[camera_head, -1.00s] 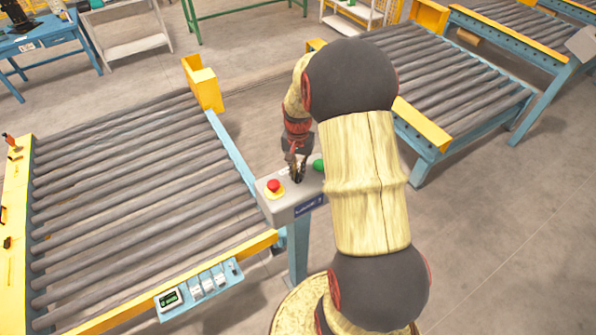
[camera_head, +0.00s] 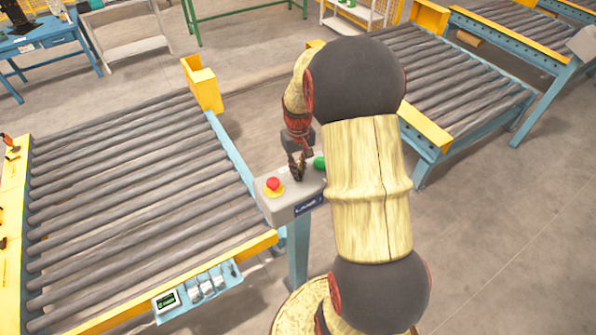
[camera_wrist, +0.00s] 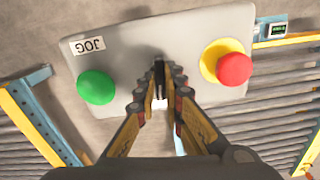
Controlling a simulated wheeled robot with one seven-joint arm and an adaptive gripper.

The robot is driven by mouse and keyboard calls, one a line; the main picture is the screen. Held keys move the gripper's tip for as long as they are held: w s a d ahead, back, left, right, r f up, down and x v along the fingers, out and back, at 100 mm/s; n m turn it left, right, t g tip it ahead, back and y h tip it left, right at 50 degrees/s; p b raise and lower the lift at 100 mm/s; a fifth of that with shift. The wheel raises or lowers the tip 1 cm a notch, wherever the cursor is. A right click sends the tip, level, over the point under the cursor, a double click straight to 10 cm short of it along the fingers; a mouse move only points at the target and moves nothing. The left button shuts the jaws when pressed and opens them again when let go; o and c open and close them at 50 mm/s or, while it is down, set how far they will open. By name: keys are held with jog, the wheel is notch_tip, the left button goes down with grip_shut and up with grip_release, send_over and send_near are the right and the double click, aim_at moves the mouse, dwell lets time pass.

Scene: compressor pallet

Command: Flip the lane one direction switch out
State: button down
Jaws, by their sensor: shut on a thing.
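The grey control box (camera_head: 277,205) stands on a blue post between two roller conveyors, with a blue label reading lane one on its front. In the wrist view its top (camera_wrist: 130,45) carries a small dark direction switch (camera_wrist: 159,68) between a green button (camera_wrist: 97,87) and a red emergency button (camera_wrist: 234,69) on a yellow base. My gripper (camera_wrist: 160,88) points down at the box, its fingertips closed around the switch lever. In the head view my gripper (camera_head: 297,168) hides the switch. The lever's exact tilt is hard to tell.
A roller conveyor (camera_head: 140,200) with yellow rails is on the left, another (camera_head: 460,80) on the right. A small panel with a display (camera_head: 167,300) hangs on the left conveyor's front edge.

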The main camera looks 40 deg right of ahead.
jog(key=n+b, duration=0.1)
jog(key=n, duration=0.4)
jog(key=shift+n, duration=0.3)
jog(key=n+b, duration=0.1)
jog(key=n, duration=0.3)
jog(key=shift+n, duration=0.4)
jog(key=c, duration=1.9)
grip_release()
jog(key=shift+r, duration=0.1)
notch_tip(320, 180, up, 12)
